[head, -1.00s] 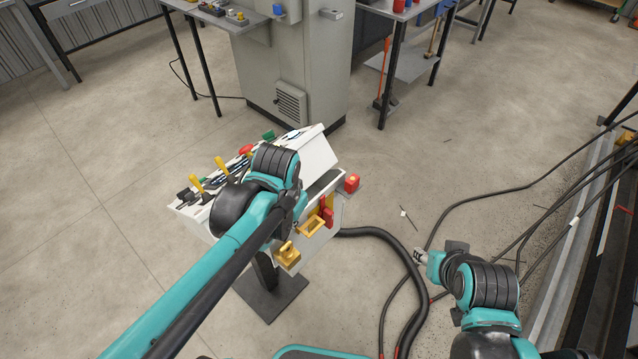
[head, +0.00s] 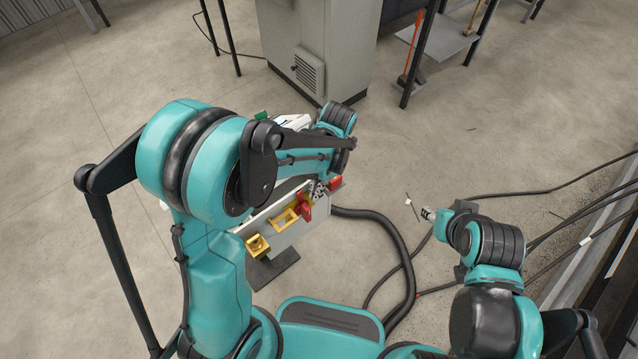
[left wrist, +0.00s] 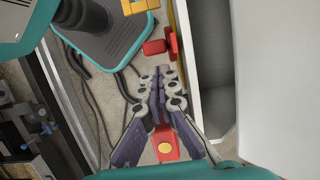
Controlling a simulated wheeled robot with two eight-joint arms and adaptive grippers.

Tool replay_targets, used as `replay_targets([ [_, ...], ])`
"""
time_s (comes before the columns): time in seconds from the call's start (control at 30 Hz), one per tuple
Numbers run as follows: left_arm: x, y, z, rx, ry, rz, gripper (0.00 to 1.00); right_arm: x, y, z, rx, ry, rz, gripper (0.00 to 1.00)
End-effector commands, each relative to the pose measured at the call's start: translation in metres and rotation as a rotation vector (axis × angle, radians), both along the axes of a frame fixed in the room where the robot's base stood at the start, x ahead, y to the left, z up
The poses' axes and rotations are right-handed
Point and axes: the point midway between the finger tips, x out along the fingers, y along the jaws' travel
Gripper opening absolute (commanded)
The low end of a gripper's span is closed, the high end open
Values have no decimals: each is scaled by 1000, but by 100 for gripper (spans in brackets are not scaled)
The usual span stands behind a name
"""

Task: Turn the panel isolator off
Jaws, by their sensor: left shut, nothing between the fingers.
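The isolator's red handle (head: 304,206) stands on the side face of the white control panel (head: 285,240), beside a yellow bracket (head: 284,219). In the left wrist view the red handle (left wrist: 172,42) sits just beyond my fingertips, with a visible gap. My left gripper (head: 318,190) is by the panel's right end, close to the handle and partly hidden by my arm. In the left wrist view the left gripper (left wrist: 164,72) has its fingertips together, with nothing between them. My right gripper (head: 428,214) hangs over the floor to the right; its finger state is too small to tell.
A red box (head: 335,183) sits at the panel's right end; it shows below the fingers in the left wrist view (left wrist: 165,145). A yellow block (head: 258,246) is lower left on the panel. A thick black hose (head: 398,250) and cables cross the floor. A grey cabinet (head: 315,50) stands behind.

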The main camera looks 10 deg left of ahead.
Motion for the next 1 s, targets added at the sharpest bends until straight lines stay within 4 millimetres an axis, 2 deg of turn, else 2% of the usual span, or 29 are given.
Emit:
replay_targets([
  [0.03,-1,1,-10,0,0,1,0,0,0,-5,0,0,0,40],
  [0.1,-3,3,-17,0,0,1,0,0,0,-7,0,0,0,40],
  [0.23,-5,4,-25,0,0,1,0,0,0,-9,0,0,0,40],
  [1.0,-8,7,-24,-36,-48,3,0,0,0,-7,0,0,0,40],
])
